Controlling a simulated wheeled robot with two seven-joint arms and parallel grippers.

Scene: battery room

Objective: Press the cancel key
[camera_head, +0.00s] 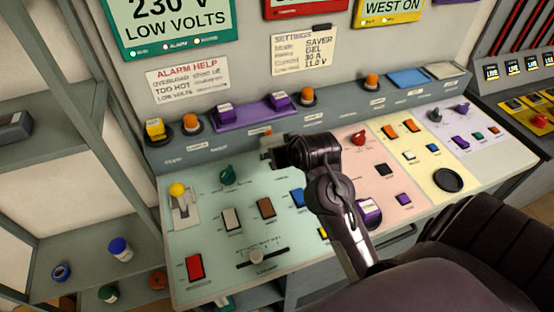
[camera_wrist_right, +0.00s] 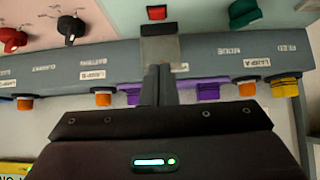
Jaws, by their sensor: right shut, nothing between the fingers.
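The sloping control console (camera_head: 205,265) carries many coloured keys and knobs. I cannot read which one is the cancel key. Two purple keys, a left one (camera_head: 225,111) and a right one (camera_head: 279,99), stand on a purple plate (camera_head: 252,110) on the back ledge; their lettering is too small. My right gripper (camera_head: 270,152) is shut and empty, at the green panel's back edge, just in front of the ledge. My left gripper is not in view.
Orange buttons (camera_head: 191,122) and a yellow key (camera_head: 155,129) stand along the ledge. A green knob (camera_head: 228,174) is left of my gripper, a red knob (camera_head: 358,138) right. Notes and signs hang behind. Open shelves (camera_head: 60,165) stand left.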

